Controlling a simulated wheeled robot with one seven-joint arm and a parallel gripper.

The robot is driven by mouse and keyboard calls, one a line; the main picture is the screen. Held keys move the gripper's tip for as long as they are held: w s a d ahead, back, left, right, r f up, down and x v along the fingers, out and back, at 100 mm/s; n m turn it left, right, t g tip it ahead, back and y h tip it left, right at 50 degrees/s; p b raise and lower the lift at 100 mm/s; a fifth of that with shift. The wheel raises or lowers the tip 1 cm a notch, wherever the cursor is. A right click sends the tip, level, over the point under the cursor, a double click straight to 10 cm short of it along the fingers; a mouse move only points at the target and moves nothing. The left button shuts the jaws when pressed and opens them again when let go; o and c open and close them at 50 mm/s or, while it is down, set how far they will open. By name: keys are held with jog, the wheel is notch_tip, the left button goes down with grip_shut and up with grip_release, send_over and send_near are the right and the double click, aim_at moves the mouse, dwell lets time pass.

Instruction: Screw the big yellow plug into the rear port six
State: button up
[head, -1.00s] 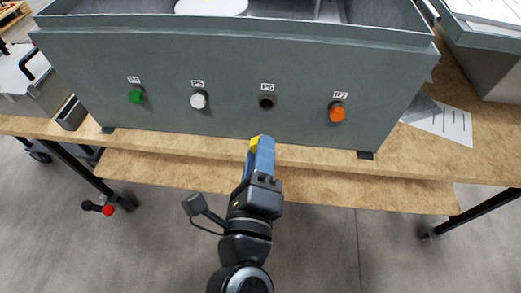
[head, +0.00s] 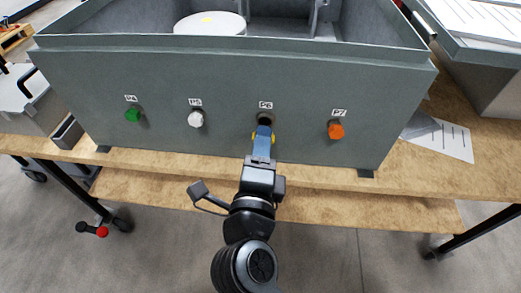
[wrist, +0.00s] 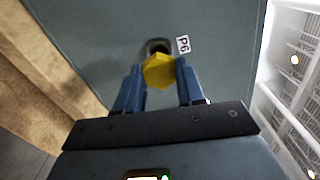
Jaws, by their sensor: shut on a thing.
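The big yellow plug (wrist: 158,71) is between the two blue fingers of my gripper (wrist: 160,85), which is shut on it. In the head view my gripper (head: 264,137) hides most of the plug, with yellow (head: 254,136) showing at the sides. The plug is right in front of the dark round port labelled P6 (head: 265,117) on the grey analyser wall. In the wrist view the port (wrist: 155,46) shows just beyond the plug, partly covered by it. I cannot tell whether the plug touches or has entered the port.
The grey analyser box (head: 90,80) stands on a wooden table (head: 330,178). A green plug (head: 132,115) is at P4, a white one (head: 196,119) at P5, an orange one (head: 336,131) at P7. Papers (head: 452,142) lie at right.

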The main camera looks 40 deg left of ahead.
jog(key=shift+w+a+n+p, duration=0.2)
jog(key=shift+n+p, duration=1.55)
jog(key=shift+n, duration=1.5)
jog(key=shift+w+a+n+p, duration=0.1)
jog(key=shift+w+n+p, duration=0.15)
jog(key=shift+n+p, duration=2.3)
jog(key=shift+w+a+n+p, duration=0.15)
jog(key=shift+n+p, duration=0.85)
jog(key=shift+n, duration=3)
jog(key=shift+d+f, duration=0.1)
jog(key=shift+w+a, duration=0.35)
jog(key=shift+w, duration=0.2)
